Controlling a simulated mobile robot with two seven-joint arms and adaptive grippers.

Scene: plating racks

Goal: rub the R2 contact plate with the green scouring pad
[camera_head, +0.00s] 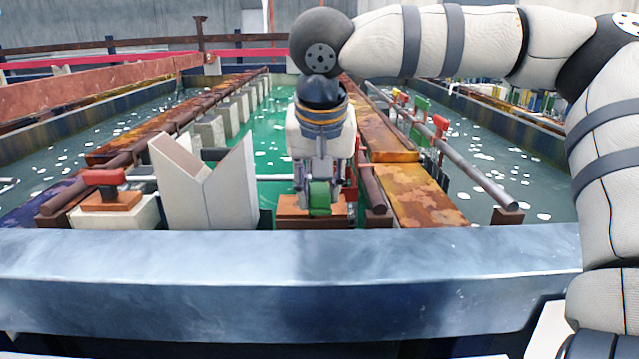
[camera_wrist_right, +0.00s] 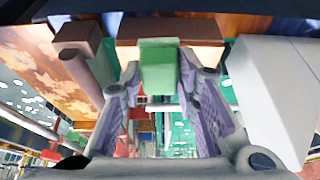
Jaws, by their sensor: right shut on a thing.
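The green scouring pad (camera_head: 320,197) is held upright between the fingers of my right gripper (camera_head: 319,188), which points down. The pad also shows between the fingers in the right wrist view (camera_wrist_right: 159,66). My right gripper is shut on it. A copper-brown contact plate (camera_head: 288,208) lies under and around the pad's lower end, and it shows at the top of the wrist view (camera_wrist_right: 195,29). I cannot tell whether the pad touches the plate. No R2 label is readable. My left gripper is not in view.
A pale notched saddle block (camera_head: 208,195) stands close left of the gripper. Further left, a red-handled piece (camera_head: 104,178) sits on another copper plate. A dark pipe (camera_head: 371,190) runs close on the right. A broad metal beam (camera_head: 290,280) crosses the front; green liquid lies behind.

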